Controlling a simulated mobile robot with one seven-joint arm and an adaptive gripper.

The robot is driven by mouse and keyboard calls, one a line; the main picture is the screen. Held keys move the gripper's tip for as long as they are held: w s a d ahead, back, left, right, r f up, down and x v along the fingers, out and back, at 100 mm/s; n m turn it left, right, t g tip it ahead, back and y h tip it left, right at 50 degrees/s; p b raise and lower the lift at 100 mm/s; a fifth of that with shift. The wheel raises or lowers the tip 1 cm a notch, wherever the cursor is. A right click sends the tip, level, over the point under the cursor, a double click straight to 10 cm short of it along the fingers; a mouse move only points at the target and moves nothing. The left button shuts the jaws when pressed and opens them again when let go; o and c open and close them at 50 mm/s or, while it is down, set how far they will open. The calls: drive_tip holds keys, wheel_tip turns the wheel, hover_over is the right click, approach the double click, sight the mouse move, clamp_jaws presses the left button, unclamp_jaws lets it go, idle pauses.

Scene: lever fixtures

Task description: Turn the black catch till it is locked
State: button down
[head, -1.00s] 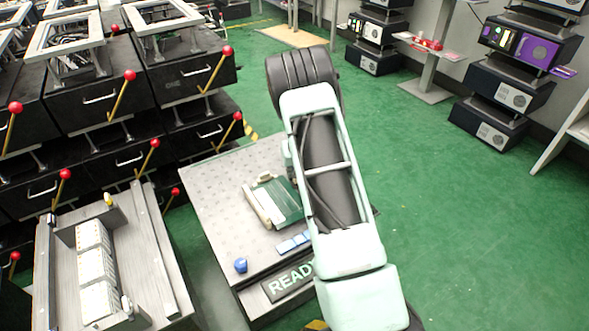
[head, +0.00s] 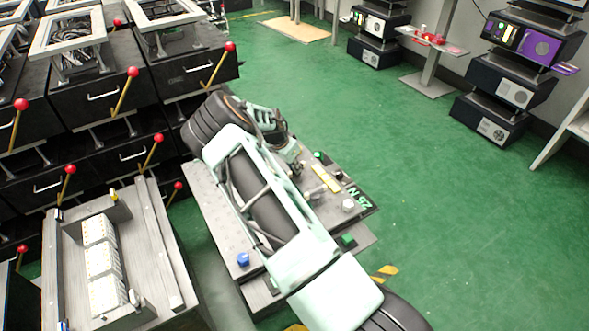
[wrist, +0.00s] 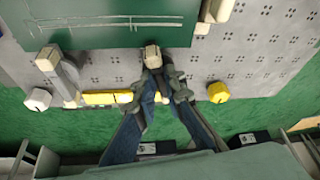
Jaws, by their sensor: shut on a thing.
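My gripper (wrist: 157,82) is shut on a small upright piece (wrist: 152,56) at the edge of the grey perforated board (wrist: 245,55) in the wrist view. This piece is taken to be the catch; its visible end looks pale grey-beige, and the fingers hide the rest. I cannot make out its black part or whether it is locked. In the head view my gripper (head: 296,160) is over the far side of the bench board (head: 205,195), and the held piece cannot be told apart there.
A similar pale lever (wrist: 57,76) stands left of my gripper, near a white knob (wrist: 38,99) and a yellow bar (wrist: 107,98). A yellow knob (wrist: 218,92) is to the right. A green panel (wrist: 100,25) lies close beyond. Open green floor (head: 480,220) is at right.

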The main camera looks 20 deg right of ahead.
drive_tip(key=shift+w+m+g+b, duration=0.1)
drive_tip(key=shift+m+g+b, duration=0.5)
drive_tip(key=shift+m+b, duration=0.8)
drive_tip(key=shift+a+m, duration=0.1)
drive_tip(key=shift+m, duration=0.4)
drive_tip(key=c, duration=2)
unclamp_jaws()
drive_tip(key=shift+h, duration=0.3)
drive_tip(key=v, duration=1.2)
drive_tip(key=shift+w+r, duration=0.1)
